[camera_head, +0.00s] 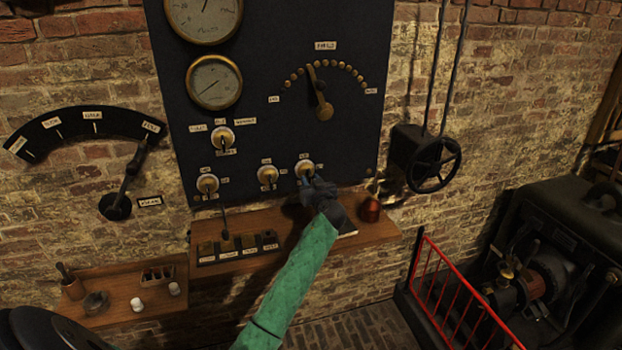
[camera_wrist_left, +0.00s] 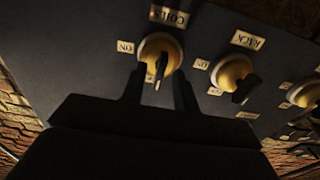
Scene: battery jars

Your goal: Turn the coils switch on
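The coils switch (camera_head: 304,167) is the rightmost of three brass-based switches low on the dark panel. In the left wrist view its round brass base (camera_wrist_left: 151,47) sits by an upside-down "COILS" label (camera_wrist_left: 169,16), with an "ON" label (camera_wrist_left: 126,47) to the left. Its dark lever (camera_wrist_left: 160,71) points down in that view. My left gripper (camera_head: 309,183) is at this switch. Its two fingers (camera_wrist_left: 159,90) are apart, one on each side of the lever, with gaps showing. Whether either finger touches it I cannot tell. My right gripper is not in view.
Another switch (camera_wrist_left: 233,74) is close beside the coils switch. A wooden shelf (camera_head: 375,233) below the panel holds a red-brown object (camera_head: 370,209) and a row of small labelled blocks (camera_head: 238,247). A handwheel (camera_head: 433,165) and a red railing (camera_head: 462,300) are to the right.

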